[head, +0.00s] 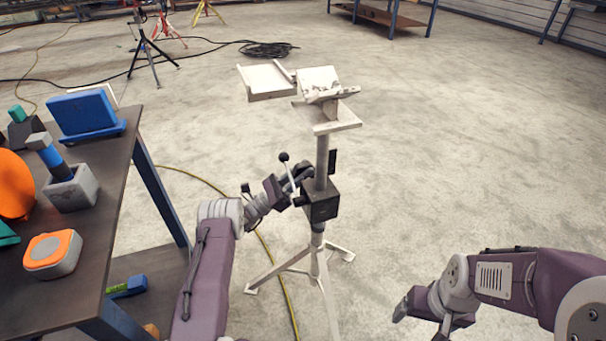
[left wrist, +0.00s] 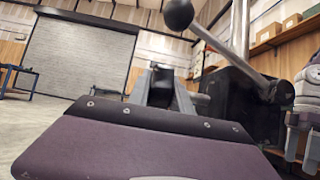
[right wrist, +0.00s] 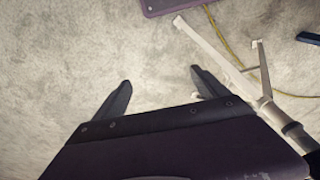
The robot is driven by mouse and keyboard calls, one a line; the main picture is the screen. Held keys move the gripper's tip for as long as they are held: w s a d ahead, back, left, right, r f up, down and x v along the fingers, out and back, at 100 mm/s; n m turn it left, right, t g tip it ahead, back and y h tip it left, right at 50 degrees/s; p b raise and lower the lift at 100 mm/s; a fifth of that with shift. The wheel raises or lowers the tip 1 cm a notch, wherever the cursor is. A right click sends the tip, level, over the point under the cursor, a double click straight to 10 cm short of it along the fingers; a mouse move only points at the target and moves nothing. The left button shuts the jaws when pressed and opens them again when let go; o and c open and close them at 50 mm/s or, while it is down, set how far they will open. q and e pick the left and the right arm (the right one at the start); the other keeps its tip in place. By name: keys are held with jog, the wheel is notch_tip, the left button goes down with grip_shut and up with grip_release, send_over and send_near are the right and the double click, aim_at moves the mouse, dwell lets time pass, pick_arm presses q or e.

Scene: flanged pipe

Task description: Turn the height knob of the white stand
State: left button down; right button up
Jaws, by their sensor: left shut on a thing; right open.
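The white stand (head: 322,160) stands upright on a tripod in the middle of the head view. A black clamp block (head: 321,206) sits on its post; it shows at the right of the left wrist view (left wrist: 235,95). A ball-ended lever (head: 290,178) rises from the block's left side; its black ball is near in the left wrist view (left wrist: 178,14). My left gripper (head: 303,174) is at the block, behind the lever, shut on what seems to be the height knob, which its fingers hide. My right gripper (right wrist: 160,82) is open and empty, low at the right in the head view (head: 424,316).
A dark workbench (head: 108,195) with a blue holder (head: 85,113), an orange-topped box (head: 52,253) and other parts stands at the left. A yellow cable (head: 277,262) runs on the floor by the tripod. Floor right of the stand is clear.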

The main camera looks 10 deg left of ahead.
pick_arm(q)
jog(key=c, duration=1.2)
grip_release()
jog(key=shift+o, duration=0.2)
jog(key=shift+s+a+f, duration=0.15)
jog(key=shift+a+f, duration=0.05)
jog(key=shift+a, duration=0.05)
jog(key=p+v, duration=0.6)
jog(key=v, duration=0.2)
jog(key=shift+f, duration=0.2)
jog(key=shift+s+a, duration=0.1)
jog(key=shift+s, duration=0.05)
